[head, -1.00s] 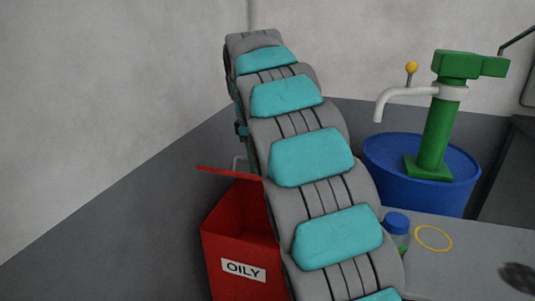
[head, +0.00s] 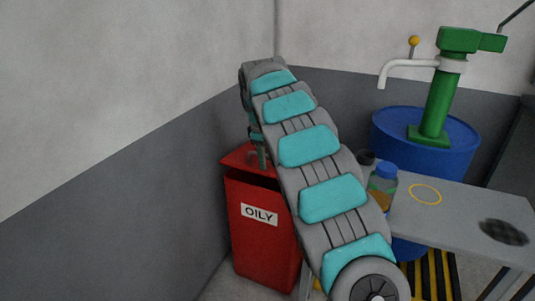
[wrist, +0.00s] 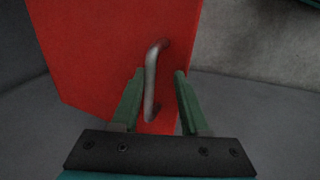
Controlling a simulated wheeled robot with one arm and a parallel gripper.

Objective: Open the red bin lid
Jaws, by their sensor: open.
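The red bin (head: 262,243) with the "OILY" label stands against the wall, left of my arm in the head view. Its red lid (head: 236,160) is tilted up a little, with a narrow dark gap under its front edge. In the wrist view the lid (wrist: 100,50) fills the upper left and carries a grey bar handle (wrist: 151,85). My gripper (wrist: 159,72) is open, with the handle between its two green fingers and no clear grip on it. In the head view my gripper (head: 261,158) is over the lid, and my arm hides the bin's right side.
A grey table (head: 455,205) on the right holds a bottle with a blue cap (head: 383,185) and a yellow ring mark (head: 426,194). A blue drum (head: 450,155) with a green pump (head: 436,105) stands behind. The wall is close behind the bin.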

